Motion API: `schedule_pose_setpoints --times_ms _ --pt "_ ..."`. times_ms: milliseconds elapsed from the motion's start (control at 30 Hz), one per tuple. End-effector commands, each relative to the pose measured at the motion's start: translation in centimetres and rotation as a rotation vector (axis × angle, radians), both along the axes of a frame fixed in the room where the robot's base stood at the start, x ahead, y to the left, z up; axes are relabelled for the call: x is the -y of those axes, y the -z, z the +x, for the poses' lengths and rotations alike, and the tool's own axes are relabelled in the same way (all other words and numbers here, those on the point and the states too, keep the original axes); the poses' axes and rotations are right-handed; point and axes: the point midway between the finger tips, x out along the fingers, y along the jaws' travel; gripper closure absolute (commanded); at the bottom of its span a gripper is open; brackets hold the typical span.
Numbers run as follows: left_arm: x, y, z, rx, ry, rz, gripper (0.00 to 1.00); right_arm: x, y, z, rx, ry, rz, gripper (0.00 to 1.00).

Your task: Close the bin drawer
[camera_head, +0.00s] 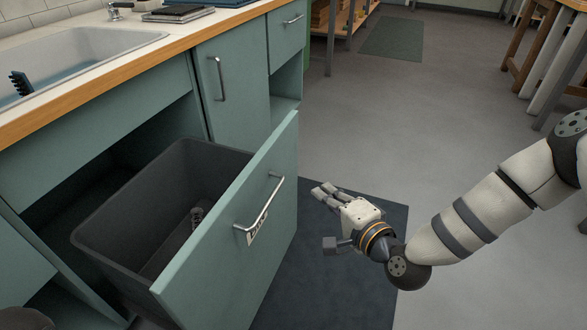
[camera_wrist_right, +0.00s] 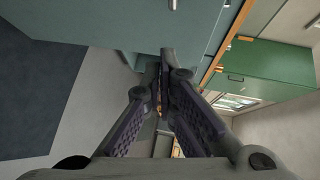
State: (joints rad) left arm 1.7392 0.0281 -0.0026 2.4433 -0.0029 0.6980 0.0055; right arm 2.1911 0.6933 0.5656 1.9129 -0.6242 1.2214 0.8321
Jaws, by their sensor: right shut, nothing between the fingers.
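The bin drawer (camera_head: 240,240) is pulled well out from under the counter in the head view. My left gripper is not in view.
A sink (camera_head: 75,60) with a blue brush (camera_head: 21,83) is set in the wood-edged counter. A closed green cabinet door (camera_head: 235,95) stands beside the drawer opening. A dark mat (camera_head: 340,270) lies on the floor below my right gripper. The grey floor behind is open.

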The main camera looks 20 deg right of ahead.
Motion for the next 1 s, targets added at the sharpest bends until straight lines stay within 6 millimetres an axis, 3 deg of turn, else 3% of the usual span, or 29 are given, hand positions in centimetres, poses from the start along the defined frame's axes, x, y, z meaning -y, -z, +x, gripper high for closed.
schedule_pose_setpoints --times_ms 33,100,200,367,700,800,1000 --pt "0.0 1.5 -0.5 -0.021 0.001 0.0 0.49 1.8 -0.3 1.9 0.072 0.05 0.044 1.0" --pt "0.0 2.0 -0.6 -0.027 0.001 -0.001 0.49 3.4 -2.6 3.6 0.154 0.089 0.091 1.0" --pt "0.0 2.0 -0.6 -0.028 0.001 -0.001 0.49 4.0 -4.0 4.6 0.197 0.104 0.114 1.0" --pt "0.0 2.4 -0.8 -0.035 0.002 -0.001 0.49 3.6 -4.2 7.1 0.198 0.101 0.113 1.0" --pt "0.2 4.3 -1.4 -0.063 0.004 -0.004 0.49 2.6 -3.8 14.4 0.19 0.101 0.111 1.0" --pt "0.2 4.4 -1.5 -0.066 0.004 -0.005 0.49 1.0 -4.0 15.3 0.189 0.098 0.113 1.0" --pt "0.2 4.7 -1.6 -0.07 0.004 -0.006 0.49 -0.3 -4.1 16.4 0.189 0.101 0.112 1.0"
